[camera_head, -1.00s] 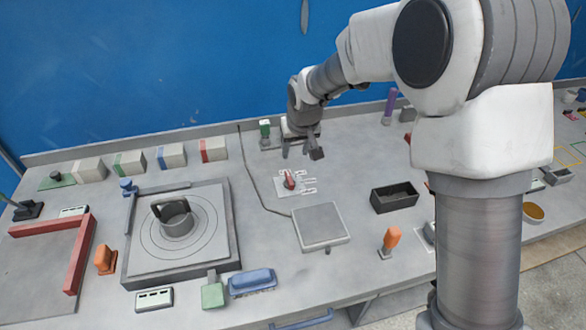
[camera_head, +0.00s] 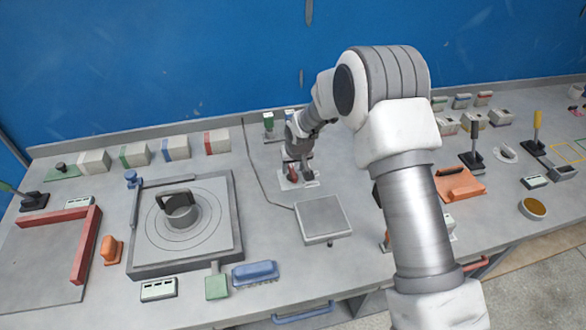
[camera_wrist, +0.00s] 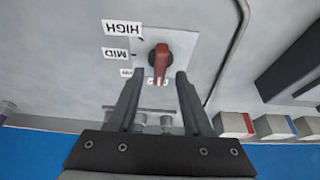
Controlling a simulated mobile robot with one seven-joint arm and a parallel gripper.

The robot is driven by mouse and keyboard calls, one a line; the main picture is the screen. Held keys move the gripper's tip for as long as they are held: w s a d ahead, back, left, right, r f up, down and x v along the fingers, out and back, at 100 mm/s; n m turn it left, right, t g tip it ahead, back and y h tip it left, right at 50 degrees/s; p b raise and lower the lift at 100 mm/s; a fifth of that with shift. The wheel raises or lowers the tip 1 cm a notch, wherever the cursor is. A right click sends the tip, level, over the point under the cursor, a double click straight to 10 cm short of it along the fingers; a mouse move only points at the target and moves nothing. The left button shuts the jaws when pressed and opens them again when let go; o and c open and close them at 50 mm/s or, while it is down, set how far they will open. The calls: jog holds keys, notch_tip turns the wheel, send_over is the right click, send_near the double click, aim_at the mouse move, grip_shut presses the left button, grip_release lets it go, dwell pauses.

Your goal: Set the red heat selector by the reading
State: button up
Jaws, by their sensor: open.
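The red heat selector (camera_wrist: 160,60) is a lever-like knob on a pale plate (camera_wrist: 178,22) in the wrist view. Its long axis runs up and down there, narrow end toward my palm. Upside-down labels HIGH (camera_wrist: 123,28) and MID (camera_wrist: 115,54) lie to its left; two lower labels are partly hidden by my fingers and unreadable. My gripper (camera_wrist: 160,75) is open, one fingertip on each side of the knob's lower part, with gaps visible. In the head view my gripper (camera_head: 301,174) is low over the plate and mostly covers the selector.
A flat grey box (camera_head: 322,217) sits just in front of the selector plate. Small white display units (camera_head: 158,290) are too small to read. Blocks with coloured ends (camera_head: 176,148) line the back.

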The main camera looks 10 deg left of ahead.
jog(key=shift+x, duration=1)
grip_shut()
